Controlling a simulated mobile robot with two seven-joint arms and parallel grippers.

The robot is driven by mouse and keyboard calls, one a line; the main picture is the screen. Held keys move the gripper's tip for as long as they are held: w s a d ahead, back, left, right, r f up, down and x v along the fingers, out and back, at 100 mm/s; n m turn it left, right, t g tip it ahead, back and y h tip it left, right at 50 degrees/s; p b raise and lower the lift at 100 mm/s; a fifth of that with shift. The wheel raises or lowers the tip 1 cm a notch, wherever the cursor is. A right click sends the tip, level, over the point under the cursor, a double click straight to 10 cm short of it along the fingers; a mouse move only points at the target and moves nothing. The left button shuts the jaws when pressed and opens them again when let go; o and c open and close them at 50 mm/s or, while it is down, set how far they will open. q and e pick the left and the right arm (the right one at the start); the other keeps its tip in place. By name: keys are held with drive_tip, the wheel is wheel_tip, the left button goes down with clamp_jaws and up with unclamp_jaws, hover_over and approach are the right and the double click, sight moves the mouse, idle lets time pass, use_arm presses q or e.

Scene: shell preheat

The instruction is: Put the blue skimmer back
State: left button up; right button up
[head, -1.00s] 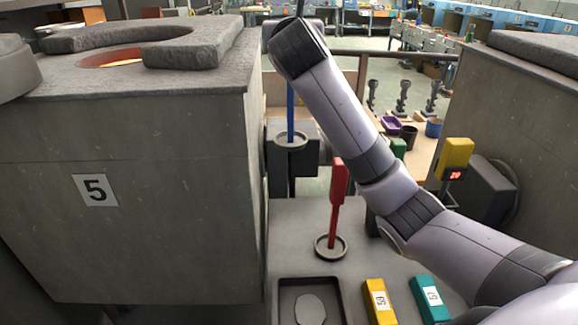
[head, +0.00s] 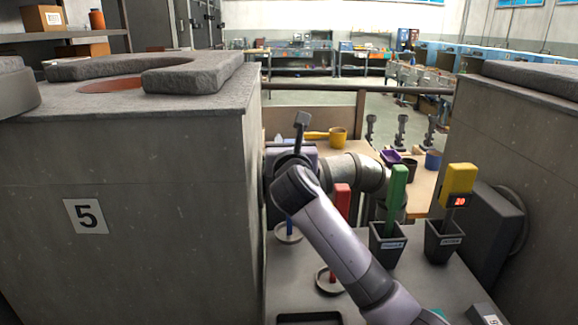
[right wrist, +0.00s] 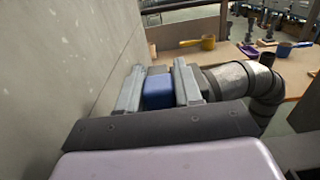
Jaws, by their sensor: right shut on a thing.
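The blue skimmer (head: 289,227) stands upright near the left kiln; its blue handle shows just below my right wrist, above a pale ring (head: 287,239). The ring is at or close to the bench top (head: 430,285); I cannot tell whether it touches. My right gripper (right wrist: 158,91) is shut on the blue handle, which sits between its two grey fingers in the right wrist view. In the head view my wrist hides most of the fingers. The skimmer's lower end is hidden. My left gripper is not in view.
A red-handled tool (head: 342,200) stands right of the skimmer, behind my forearm. Dark holders with a green tool (head: 396,190) and a yellow tool (head: 457,180) stand farther right. The kiln marked 5 (head: 150,170) walls off the left. A grey duct (head: 355,172) runs behind.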

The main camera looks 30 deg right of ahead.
wheel_tip(320, 180, down, 4)
drive_tip(key=shift+f+b, duration=0.25)
drive_tip(key=shift+b, duration=0.15)
drive_tip(key=shift+r, duration=0.1)
drive_tip(key=o, duration=1)
drive_tip(key=shift+o, duration=0.2)
drive_tip(key=v, duration=1.2)
drive_tip(key=shift+s+a, duration=0.1)
